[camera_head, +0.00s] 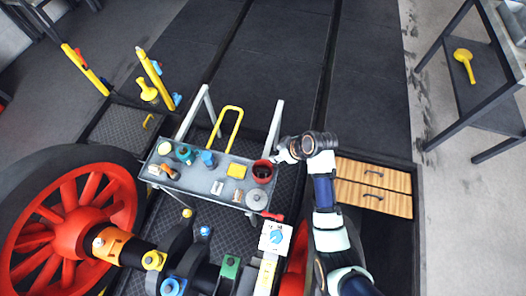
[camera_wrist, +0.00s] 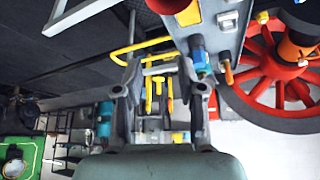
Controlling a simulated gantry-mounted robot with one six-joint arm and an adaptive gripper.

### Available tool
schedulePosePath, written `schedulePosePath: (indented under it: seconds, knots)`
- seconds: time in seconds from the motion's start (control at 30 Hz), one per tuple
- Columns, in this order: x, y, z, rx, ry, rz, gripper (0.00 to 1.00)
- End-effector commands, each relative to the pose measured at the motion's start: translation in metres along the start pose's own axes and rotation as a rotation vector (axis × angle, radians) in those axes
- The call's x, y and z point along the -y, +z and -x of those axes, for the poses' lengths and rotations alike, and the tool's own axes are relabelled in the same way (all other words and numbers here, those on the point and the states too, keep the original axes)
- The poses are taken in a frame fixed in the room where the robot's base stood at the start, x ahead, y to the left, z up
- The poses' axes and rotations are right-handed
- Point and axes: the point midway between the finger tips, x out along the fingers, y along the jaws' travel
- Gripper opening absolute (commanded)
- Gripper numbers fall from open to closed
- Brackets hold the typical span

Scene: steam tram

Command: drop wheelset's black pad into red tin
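The red tin (camera_head: 262,171) stands at the right end of a grey cart top, with something dark inside that I cannot identify. A red rim, apparently the same tin (camera_wrist: 168,5), shows at the top of the wrist view. The wheelset has a large red spoked wheel (camera_head: 68,232) and a black axle (camera_head: 136,251) at lower left; the wheel also shows in the wrist view (camera_wrist: 262,98). I cannot pick out the black pad with certainty. My gripper (camera_head: 281,155) is just right of and above the tin. Its fingers (camera_wrist: 160,85) are apart, with nothing clearly held between them.
The grey cart (camera_head: 210,180) carries several small items, including a yellow block (camera_head: 236,170) and a round grey lid (camera_head: 257,199). Its yellow handle (camera_head: 229,125) and pale posts rise behind. Wooden drawers (camera_head: 372,185) are on the right. Dark floor beyond is clear.

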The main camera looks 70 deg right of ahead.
Motion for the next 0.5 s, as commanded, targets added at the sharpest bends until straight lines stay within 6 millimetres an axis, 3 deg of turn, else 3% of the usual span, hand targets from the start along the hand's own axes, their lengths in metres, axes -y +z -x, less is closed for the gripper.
schedulePosePath:
  seconds: [0.2,0.5]
  knots:
    - [0.000,0.000,0.024,0.000,-0.001,-0.001,0.39]
    - [0.000,0.000,0.025,0.000,-0.002,-0.001,0.39]
